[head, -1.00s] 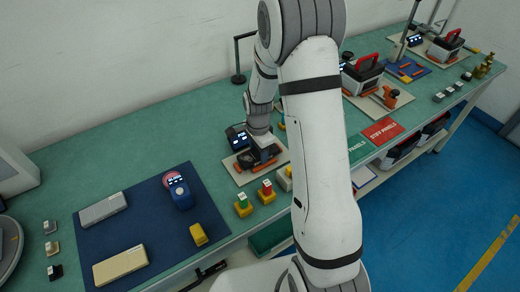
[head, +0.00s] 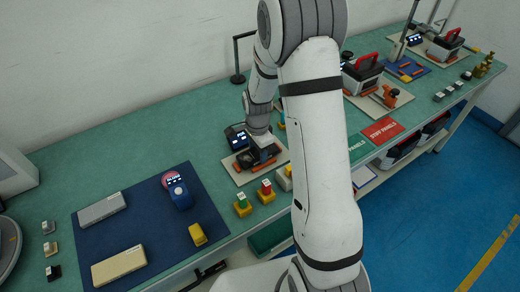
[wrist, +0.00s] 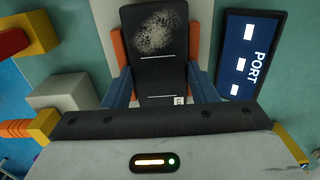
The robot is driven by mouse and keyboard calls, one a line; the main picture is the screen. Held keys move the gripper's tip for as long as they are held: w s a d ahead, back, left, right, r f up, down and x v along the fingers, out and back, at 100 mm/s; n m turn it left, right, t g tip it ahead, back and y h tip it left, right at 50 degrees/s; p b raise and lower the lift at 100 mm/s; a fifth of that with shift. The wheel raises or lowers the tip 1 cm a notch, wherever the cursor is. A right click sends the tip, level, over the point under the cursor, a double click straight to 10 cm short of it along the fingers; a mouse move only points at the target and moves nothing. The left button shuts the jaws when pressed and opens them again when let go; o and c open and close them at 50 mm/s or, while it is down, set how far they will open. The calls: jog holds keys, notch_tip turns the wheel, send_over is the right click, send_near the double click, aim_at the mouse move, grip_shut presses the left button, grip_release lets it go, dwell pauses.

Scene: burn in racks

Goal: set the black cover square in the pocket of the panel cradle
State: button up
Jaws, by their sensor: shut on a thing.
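The black cover (wrist: 160,70) fills the middle of the wrist view, a long dark plate with a pale speckled patch at its far end and thin white lines across it. My gripper (wrist: 160,88) is shut on it, with one blue finger at each long side. The panel cradle (wrist: 118,45) shows as orange side pieces left and right of the cover. In the head view my gripper (head: 264,153) is low over the cradle (head: 243,161) on a pale board (head: 241,178). I cannot tell whether the cover is fully seated; the pocket floor is hidden.
A dark screen marked PORT (wrist: 249,55) stands close right of the cradle in the wrist view. A green-topped yellow block (head: 242,205) and a red-topped one (head: 266,192) stand in front of the board. A blue mat (head: 150,225) with several devices lies left.

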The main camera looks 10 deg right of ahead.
jog(key=shift+s+a+f+b, duration=0.15)
jog(key=shift+s+f+b, duration=0.35)
jog(key=shift+f, duration=0.5)
jog(key=o, duration=1.1)
jog(key=shift+f, duration=0.1)
jog(key=shift+o, duration=0.2)
jog(key=r, duration=0.6)
jog(key=w+r, duration=0.1)
jog(key=r, duration=0.1)
jog(key=shift+r, duration=0.4)
jog(key=shift+w+r, duration=0.1)
jog(key=shift+r, duration=0.55)
jog(key=shift+r, duration=0.3)
jog(key=s+r+n+t, duration=0.1)
jog(key=s+r+n, duration=0.5)
jog(key=s, duration=0.4)
jog(key=s+d+r+n+t, duration=0.1)
jog(key=s+r+n, duration=0.5)
jog(key=s, duration=0.4)
jog(key=shift+s+r+n, duration=0.2)
jog(key=shift+r+n, duration=0.1)
jog(key=shift+n, duration=0.4)
jog(key=shift+s+n+t, duration=0.3)
jog(key=shift+s+n, duration=0.2)
jog(key=shift+s, duration=0.1)
jog(key=shift+c, duration=0.5)
